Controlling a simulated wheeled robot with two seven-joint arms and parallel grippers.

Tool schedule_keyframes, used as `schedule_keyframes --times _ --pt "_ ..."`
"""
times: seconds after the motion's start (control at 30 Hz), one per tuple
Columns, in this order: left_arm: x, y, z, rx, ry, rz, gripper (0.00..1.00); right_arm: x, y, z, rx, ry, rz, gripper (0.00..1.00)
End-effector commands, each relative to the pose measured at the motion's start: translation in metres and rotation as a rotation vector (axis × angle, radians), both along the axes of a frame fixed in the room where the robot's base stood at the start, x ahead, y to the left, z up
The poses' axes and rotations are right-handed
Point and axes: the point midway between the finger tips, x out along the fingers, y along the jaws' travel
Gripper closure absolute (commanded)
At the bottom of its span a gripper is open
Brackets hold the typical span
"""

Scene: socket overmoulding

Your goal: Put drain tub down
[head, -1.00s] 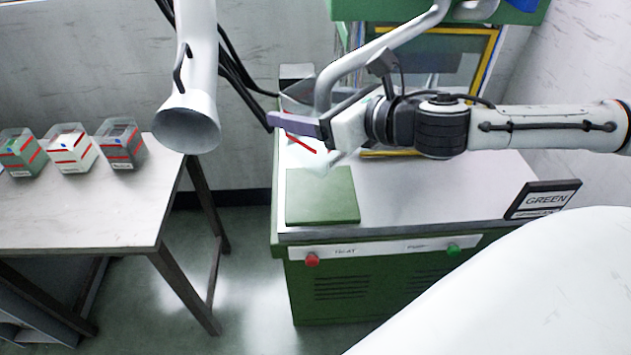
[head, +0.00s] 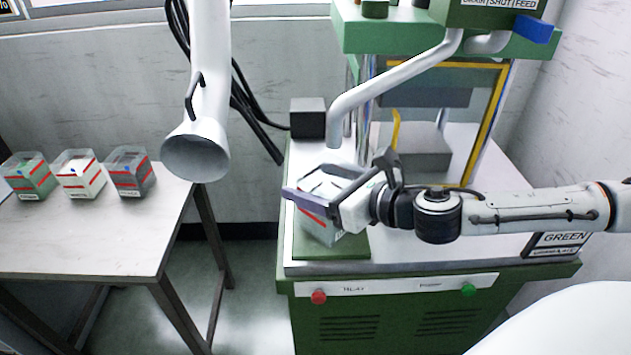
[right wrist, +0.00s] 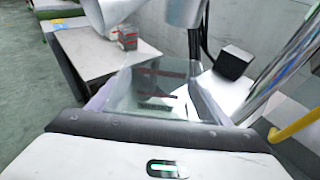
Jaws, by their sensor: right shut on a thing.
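The drain tub (head: 313,224) is a clear tub with a red stripe, partly hidden by my right gripper. My right gripper (head: 318,197) reaches in from the right and is shut on the tub. The tub is at the green pad (head: 343,247) on the front left of the machine's top; I cannot tell whether it touches the pad. In the right wrist view the clear tub (right wrist: 160,92) sits between the fingers, with red and dark marks seen through it. My left gripper is not in view.
A white pipe (head: 385,84) and a black box (head: 308,118) stand behind the tub. Several tubs, including a green one (head: 28,177), stand on the left table (head: 95,235). A wide white duct (head: 197,150) hangs left of the machine.

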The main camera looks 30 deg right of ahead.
Motion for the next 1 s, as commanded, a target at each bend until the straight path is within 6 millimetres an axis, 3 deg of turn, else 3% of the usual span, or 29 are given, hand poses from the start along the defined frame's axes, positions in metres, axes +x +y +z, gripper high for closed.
schedule_keyframes --times 0.03,0.07,0.17,0.57,1.0 --pt "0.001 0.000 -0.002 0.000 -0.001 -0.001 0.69 0.000 0.000 -0.003 0.000 0.000 0.000 0.51" --pt "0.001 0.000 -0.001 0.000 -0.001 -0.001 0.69 0.000 0.000 -0.002 0.000 0.000 0.000 0.25" --pt "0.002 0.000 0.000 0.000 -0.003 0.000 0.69 0.000 0.000 -0.002 0.001 0.000 0.000 0.10" --pt "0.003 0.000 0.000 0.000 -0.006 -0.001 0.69 -0.003 -0.002 0.000 -0.003 0.001 -0.001 0.10" --pt "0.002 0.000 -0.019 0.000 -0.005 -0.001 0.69 -0.051 -0.014 0.014 -0.011 0.001 -0.001 0.10"
